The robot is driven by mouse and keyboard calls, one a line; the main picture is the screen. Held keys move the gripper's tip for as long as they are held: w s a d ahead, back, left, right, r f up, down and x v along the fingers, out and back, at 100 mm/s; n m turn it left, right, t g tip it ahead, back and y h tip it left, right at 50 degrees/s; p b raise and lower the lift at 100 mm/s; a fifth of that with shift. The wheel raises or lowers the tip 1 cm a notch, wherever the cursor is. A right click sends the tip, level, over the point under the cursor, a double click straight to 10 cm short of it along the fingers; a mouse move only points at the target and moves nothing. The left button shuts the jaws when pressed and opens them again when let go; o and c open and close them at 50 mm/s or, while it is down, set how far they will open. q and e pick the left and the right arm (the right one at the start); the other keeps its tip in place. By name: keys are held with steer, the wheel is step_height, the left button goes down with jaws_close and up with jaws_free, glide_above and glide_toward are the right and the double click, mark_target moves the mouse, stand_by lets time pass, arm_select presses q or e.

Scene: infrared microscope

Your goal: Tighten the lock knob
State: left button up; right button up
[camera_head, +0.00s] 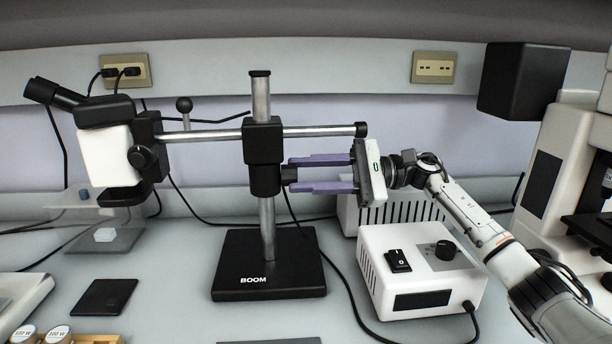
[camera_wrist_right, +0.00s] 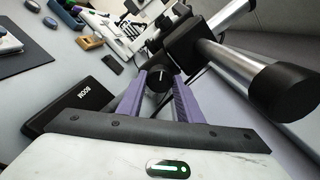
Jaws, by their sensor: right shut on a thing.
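The lock knob (camera_wrist_right: 159,77) is a dark round knob with a light line on its face, on the side of the black clamp block (camera_head: 262,141) of the boom stand. In the head view the knob (camera_head: 289,174) sits at the block's right side. My right gripper (camera_head: 292,174) comes in from the right with its two purple fingers, one above and one below the knob. In the right wrist view the fingertips of my right gripper (camera_wrist_right: 160,78) are shut on the knob from both sides. My left gripper is not in view.
The horizontal boom (camera_head: 320,131) runs just above my right fingers. The stand's black base (camera_head: 268,265) rests on the table. A white control box (camera_head: 420,272) stands below my right arm. The microscope head (camera_head: 105,150) hangs at the left. Dark cables cross the table.

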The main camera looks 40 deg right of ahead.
arm_select(q)
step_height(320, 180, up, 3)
steer(key=p, duration=0.4)
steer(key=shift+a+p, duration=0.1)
steer(key=shift+p, duration=0.3)
arm_select(e)
steer(key=m, duration=1.7)
steer(key=shift+m, duration=0.3)
steer(key=o, duration=1)
steer(key=shift+o, duration=0.2)
arm_select(q)
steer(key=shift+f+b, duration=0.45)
steer(key=shift+b, duration=0.2)
arm_select(e)
steer(key=v, duration=1)
steer(key=shift+d, duration=0.15)
